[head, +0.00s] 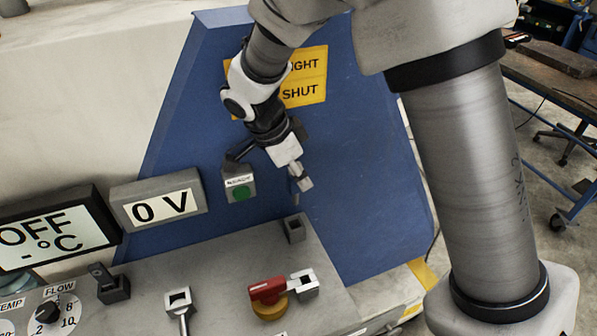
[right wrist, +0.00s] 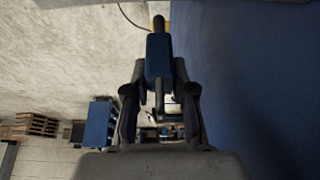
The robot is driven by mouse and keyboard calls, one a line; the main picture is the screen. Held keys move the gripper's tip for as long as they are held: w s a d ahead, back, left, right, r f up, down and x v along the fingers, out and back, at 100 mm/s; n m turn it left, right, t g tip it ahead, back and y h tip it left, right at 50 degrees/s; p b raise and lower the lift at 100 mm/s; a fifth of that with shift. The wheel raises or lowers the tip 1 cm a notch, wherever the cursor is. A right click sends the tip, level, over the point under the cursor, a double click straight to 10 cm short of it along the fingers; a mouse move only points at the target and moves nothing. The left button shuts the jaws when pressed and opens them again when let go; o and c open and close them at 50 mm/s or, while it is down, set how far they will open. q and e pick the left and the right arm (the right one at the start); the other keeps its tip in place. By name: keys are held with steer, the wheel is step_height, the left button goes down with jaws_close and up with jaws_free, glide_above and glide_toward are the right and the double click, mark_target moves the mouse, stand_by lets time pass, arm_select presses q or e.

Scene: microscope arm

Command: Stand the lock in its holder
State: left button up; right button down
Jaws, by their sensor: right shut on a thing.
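My right gripper (head: 297,176) is shut on the lock, above the back of the grey panel and in front of the blue housing. The lock (right wrist: 158,60) shows in the right wrist view as a blue block with a dark round tip, between the two fingers (right wrist: 160,100). In the head view it is small and mostly hidden by the gripper. A small grey square socket (head: 294,229) stands on the panel just below the gripper, apart from it. It looks like the holder, but I cannot be sure. My left gripper is not in view.
A box with a green button (head: 239,188) is close left of the gripper. A red handle (head: 267,290) on a yellow base, a grey clip (head: 304,284), a white fork (head: 178,299) and a black block (head: 113,287) stand on the panel (head: 225,262). Displays stand at left.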

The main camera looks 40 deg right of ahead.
mark_target(298, 192)
steer(key=f+b, duration=0.3)
steer(key=f, duration=0.1)
steer(key=shift+a+f+b, duration=0.2)
steer(key=shift+f+b, duration=0.15)
steer(key=shift+f, duration=0.05)
steer(key=shift+f+b, duration=0.3)
steer(key=shift+f, duration=0.1)
steer(key=shift+r, duration=0.1)
stand_by(0.9)
steer(key=shift+f+b, duration=2.15)
steer(key=shift+f, duration=0.35)
steer(key=c, duration=0.9)
jaws_free()
